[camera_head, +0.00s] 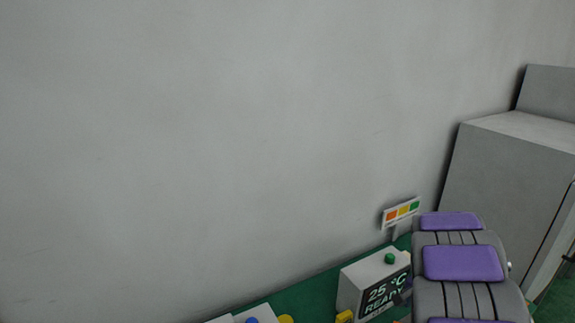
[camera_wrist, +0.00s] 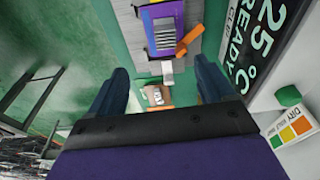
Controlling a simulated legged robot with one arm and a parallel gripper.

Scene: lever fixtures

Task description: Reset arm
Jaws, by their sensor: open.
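My gripper (camera_wrist: 160,68) shows in the wrist view as two dark blue fingers spread apart, with nothing held between them. A white box (camera_head: 352,280) with a display reading 25 °C READY stands at the lower right of the head view. It has a green knob (camera_head: 390,258) on top. The box's display (camera_wrist: 252,45) and green knob (camera_wrist: 288,96) also show to the right of my fingers in the wrist view. In the head view my purple and grey arm covers the right side of the box, and my fingertips cannot be made out clearly.
A small sign (camera_head: 402,212) with orange, yellow and green squares stands behind the box. A small brown and white item (camera_wrist: 157,95) lies beyond the gap between my fingers. A grey cabinet (camera_head: 510,180) stands at the right. A plain wall fills the left.

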